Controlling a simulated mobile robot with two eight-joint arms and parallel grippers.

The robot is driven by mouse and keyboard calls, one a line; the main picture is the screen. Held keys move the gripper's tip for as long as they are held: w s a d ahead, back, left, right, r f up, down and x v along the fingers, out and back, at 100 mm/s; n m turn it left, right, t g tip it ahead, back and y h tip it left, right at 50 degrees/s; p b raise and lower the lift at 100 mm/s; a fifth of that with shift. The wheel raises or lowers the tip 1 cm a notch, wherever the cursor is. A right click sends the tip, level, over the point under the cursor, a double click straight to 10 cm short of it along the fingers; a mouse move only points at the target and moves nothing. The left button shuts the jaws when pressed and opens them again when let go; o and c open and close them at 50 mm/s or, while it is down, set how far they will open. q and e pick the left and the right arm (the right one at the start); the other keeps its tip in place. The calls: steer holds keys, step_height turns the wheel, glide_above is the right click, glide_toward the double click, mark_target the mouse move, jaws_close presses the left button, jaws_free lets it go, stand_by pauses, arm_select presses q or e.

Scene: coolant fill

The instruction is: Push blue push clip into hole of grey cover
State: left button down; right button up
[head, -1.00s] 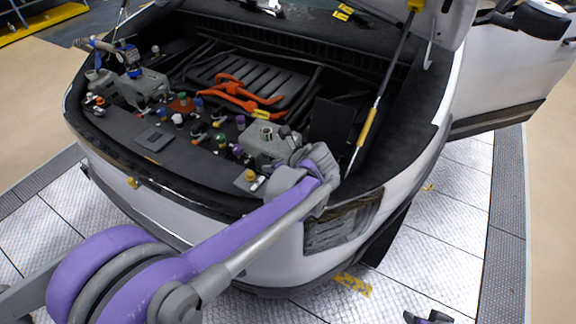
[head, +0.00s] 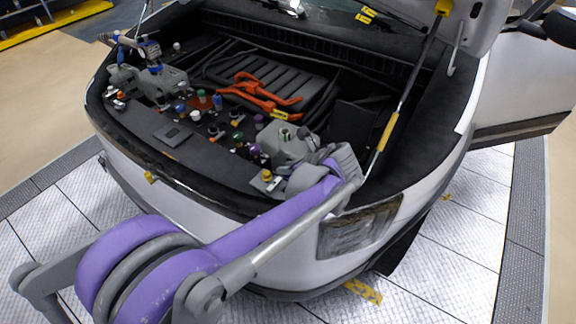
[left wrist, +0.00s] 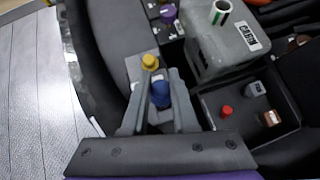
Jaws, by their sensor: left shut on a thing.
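The blue push clip (left wrist: 160,93) is between the fingers of my left gripper (left wrist: 158,80), which is shut on it. In the left wrist view, its blue top shows and its lower end is hidden. The grey cover (left wrist: 134,66) is a small grey plate just beyond the fingers. A yellow clip (left wrist: 150,62) stands on it, and it also shows in the head view (head: 267,175). I cannot see the cover's hole or tell whether the blue clip touches the cover. In the head view, my left wrist hides the fingers and the clip. My right gripper is not in view.
A dark tray (left wrist: 250,105) with red, grey and brown caps lies right. A prop rod (head: 405,95) rises beside my wrist. Orange cables (head: 258,97) lie behind.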

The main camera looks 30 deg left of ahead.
arm_select(q)
steer(key=shift+f+b, duration=1.4)
steer(key=shift+f, duration=0.85)
steer(key=shift+f+b, duration=0.75)
steer(key=shift+f, duration=0.15)
steer(key=shift+r, duration=0.3)
steer(key=shift+r+p, duration=0.3)
steer(key=shift+p, duration=0.1)
stand_by(1.2)
steer(key=shift+f+b, duration=0.5)
steer(key=shift+f, duration=0.1)
